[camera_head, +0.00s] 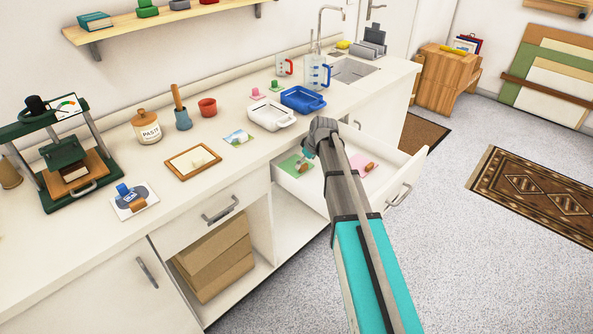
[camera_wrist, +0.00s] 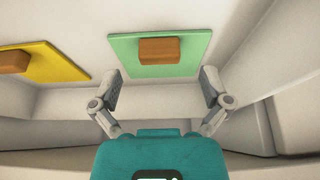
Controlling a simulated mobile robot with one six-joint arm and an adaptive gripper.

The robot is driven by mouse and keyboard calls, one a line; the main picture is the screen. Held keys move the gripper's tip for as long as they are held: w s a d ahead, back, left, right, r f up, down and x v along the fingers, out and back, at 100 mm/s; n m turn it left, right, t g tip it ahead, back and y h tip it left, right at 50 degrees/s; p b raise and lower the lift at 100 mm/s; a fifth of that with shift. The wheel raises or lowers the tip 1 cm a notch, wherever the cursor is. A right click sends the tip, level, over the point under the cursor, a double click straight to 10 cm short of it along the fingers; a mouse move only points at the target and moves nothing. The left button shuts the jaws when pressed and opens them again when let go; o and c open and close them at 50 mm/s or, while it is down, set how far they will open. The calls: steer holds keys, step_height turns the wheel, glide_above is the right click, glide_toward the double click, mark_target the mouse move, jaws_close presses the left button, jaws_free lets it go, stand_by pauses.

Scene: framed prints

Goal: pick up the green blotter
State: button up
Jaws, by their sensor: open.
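The green blotter is a flat light-green square with a brown wooden block on top. It lies in the open drawer, left of my arm in the head view (camera_head: 287,165). In the wrist view the green blotter (camera_wrist: 190,66) is at the top middle, ahead of my gripper (camera_wrist: 160,86). My gripper is open and empty, with its two fingers spread below the blotter's near edge in that view and apart from it. In the head view my wrist covers part of the drawer, and the fingers are mostly hidden.
A yellow blotter (camera_wrist: 66,65) with a wooden block lies left in the wrist view. A pink blotter (camera_head: 369,174) lies in the drawer (camera_head: 408,172) right of my arm. White (camera_head: 270,123) and blue (camera_head: 303,105) trays stand on the counter above. Drawer walls surround the blotters.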

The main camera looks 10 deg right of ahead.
mark_target(295, 163)
steer(key=shift+b+x, duration=1)
steer(key=shift+x, duration=0.4)
steer(key=c, duration=1.2)
